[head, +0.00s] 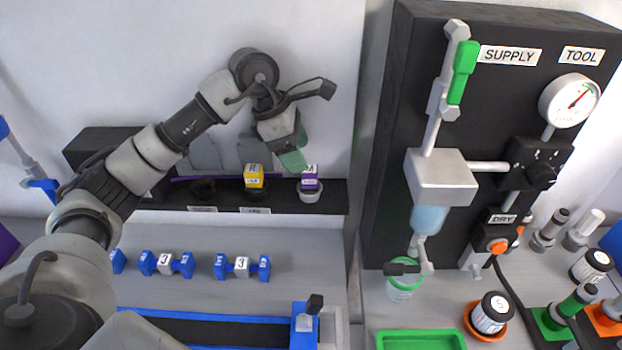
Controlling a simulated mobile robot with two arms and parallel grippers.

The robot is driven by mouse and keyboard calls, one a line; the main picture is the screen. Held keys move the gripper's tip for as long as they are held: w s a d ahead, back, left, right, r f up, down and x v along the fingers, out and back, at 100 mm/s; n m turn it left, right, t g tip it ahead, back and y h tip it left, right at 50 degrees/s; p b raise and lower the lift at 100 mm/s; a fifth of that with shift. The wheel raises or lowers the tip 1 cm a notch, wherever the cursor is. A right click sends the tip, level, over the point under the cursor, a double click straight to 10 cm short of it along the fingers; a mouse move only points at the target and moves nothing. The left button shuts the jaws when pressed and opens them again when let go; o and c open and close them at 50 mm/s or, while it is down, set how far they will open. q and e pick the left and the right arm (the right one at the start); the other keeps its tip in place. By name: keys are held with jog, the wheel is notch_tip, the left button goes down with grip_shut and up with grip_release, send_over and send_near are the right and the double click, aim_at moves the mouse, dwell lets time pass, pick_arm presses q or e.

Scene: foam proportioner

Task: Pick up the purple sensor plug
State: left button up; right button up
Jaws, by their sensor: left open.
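The purple sensor plug (309,184) stands upright in a grey socket at the right end of the black rack (290,202) at the back of the table. It bears a white label. My left gripper (291,160), with green fingertips, is above and just left of the plug in the picture. It points down, open and holding nothing. I cannot tell the exact gap to the plug. My right gripper does not show.
A yellow plug (254,177) stands left of the purple one in the same rack. Blue-ended fittings (242,266) lie on the grey table in front. A black panel (395,130) with a gauge (569,101) rises to the right.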

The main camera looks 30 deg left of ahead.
aim_at(305, 173)
pick_arm(q)
jog(key=p+x, duration=0.1)
jog(key=x, duration=0.1)
jog(key=s+p+x, duration=0.1)
jog(key=x, duration=0.1)
jog(key=shift+d+f, duration=0.1)
jog(key=shift+f, duration=0.3)
jog(key=shift+w+d+f, duration=0.15)
jog(key=shift+w+f, duration=0.05)
jog(key=shift+f, duration=0.3)
jog(key=c, duration=1.1)
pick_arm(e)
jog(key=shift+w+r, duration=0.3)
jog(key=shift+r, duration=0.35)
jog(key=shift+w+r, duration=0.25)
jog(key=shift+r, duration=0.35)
pick_arm(q)
jog(key=shift+r, duration=0.1)
